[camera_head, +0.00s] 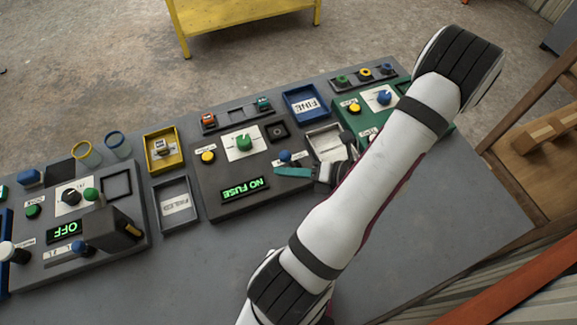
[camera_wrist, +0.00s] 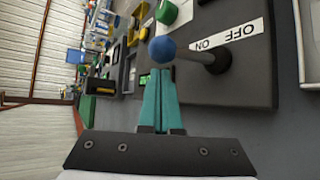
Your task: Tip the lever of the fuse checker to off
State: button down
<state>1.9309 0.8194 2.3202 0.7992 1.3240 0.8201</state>
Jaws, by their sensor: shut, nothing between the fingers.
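The fuse checker (camera_head: 226,174) is the dark grey box in the middle of the table. Its green display (camera_head: 245,189) reads NO FUSE. Its lever has a blue ball knob (camera_head: 284,156), which also shows in the wrist view (camera_wrist: 162,48). There the dark stem (camera_wrist: 195,57) leans to the left, toward the ON end of the white OFF/ON label (camera_wrist: 228,37). My gripper (camera_head: 277,171) is shut and empty. Its teal fingertips (camera_wrist: 160,70) lie just beside the knob; I cannot tell whether they touch it.
Another grey device with a display (camera_head: 65,231) reading OFF stands at left. A green device (camera_head: 347,121) stands at right, partly behind my arm. The table front (camera_head: 210,270) is clear.

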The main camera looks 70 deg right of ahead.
jog(key=shift+d+r, duration=0.2)
jog(key=shift+d, duration=0.15)
jog(key=shift+s, duration=0.1)
jog(key=shift+s+d+r+m+t+y, duration=0.15)
jog(key=shift+m+t+y, duration=0.15)
jog(key=shift+t, duration=0.25)
jog(key=shift+s+d+m+t+y, duration=0.1)
jog(key=shift+m+t+y, duration=0.2)
jog(key=shift+t, duration=0.25)
jog(key=shift+s+d, duration=0.1)
jog(key=shift+d, duration=0.05)
jog(key=shift+s+d+r, duration=0.1)
jog(key=shift+s+d, duration=0.1)
jog(key=s+d+m+t, duration=0.1)
jog(key=m+t, duration=0.1)
jog(key=t, duration=0.1)
jog(key=shift+s+d+y, duration=0.3)
jog(key=shift+s+d, duration=0.25)
jog(key=shift+s, duration=0.05)
jog(key=shift+d, duration=0.1)
